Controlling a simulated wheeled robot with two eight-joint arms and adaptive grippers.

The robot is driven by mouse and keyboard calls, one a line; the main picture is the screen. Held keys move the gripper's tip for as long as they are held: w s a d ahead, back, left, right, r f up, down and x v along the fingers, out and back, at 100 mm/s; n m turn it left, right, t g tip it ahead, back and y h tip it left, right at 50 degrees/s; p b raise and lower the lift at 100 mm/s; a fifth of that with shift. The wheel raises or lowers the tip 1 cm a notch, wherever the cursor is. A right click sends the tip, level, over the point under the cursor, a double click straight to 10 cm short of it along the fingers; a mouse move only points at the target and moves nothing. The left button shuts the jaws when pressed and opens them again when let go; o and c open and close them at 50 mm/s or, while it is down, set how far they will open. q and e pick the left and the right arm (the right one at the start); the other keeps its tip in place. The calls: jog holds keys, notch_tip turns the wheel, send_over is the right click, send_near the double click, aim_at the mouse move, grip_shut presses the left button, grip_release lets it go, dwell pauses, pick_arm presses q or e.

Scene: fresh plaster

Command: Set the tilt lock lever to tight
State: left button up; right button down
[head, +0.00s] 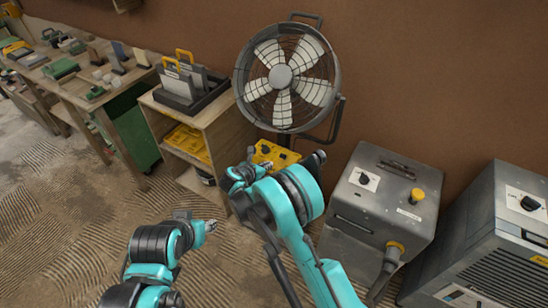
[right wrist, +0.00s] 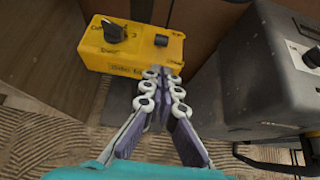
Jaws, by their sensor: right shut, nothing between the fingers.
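The fan (head: 282,76) stands against the brown wall, in a frame with a dark side bracket (head: 338,112). I cannot make out a tilt lock lever or its setting. A yellow control box (head: 266,151) sits below the fan; the right wrist view shows its front (right wrist: 135,58), with a black pointer knob (right wrist: 113,30) and a smaller black knob (right wrist: 161,40). My right gripper (head: 266,168) is shut and empty; its fingertips (right wrist: 163,74) appear before the box's lower edge, and contact cannot be told. My left gripper (head: 211,226) is low over the floor; its fingers are too small to judge.
A grey machine (head: 382,205) with a yellow button and a hose stands right of my right arm, with another grey unit (head: 480,245) beyond. A wooden shelf (head: 207,125) with a tool tray stands left of the fan. The ridged floor (head: 60,220) at left is open.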

jog(key=shift+s+a+r, duration=0.15)
jog(key=shift+s+a, duration=0.25)
jog(key=shift+s, duration=0.3)
notch_tip(320, 180, down, 6)
jog(key=s+a+t+h, duration=0.1)
jog(key=s+t, duration=0.1)
jog(key=shift+s+a+r, duration=0.25)
jog(key=shift+a, duration=0.1)
